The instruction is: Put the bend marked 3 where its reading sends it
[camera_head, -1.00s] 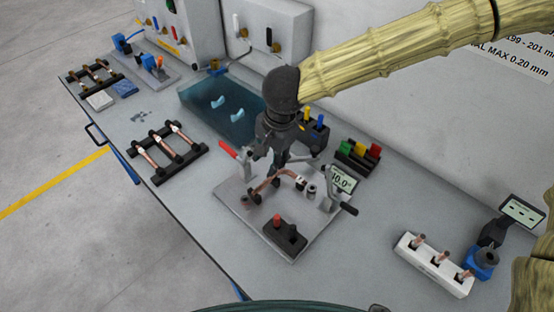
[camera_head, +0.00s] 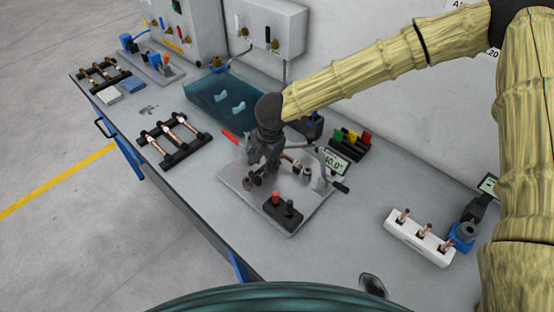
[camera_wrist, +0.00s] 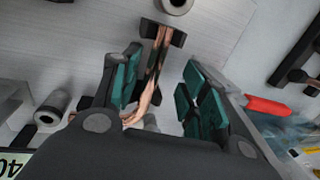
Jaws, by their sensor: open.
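A bent copper tube lies on the grey fixture plate (camera_head: 240,186); it shows between my fingers in the wrist view (camera_wrist: 154,72). Its far end sits at a black holder (camera_wrist: 176,38). I cannot read a number on it. My gripper (camera_head: 262,178) is low over the left part of the plate. In the wrist view my gripper (camera_wrist: 163,95) is open, with a finger on each side of the tube and a clear gap on the right. It hides much of the tube in the head view. The display (camera_head: 335,162) beside the plate appears to read 40.0°.
Green, yellow and red items (camera_head: 351,138) stand behind the display. A white block with copper stubs (camera_head: 420,238) is at right; a black tube rack (camera_head: 183,152) is at left.

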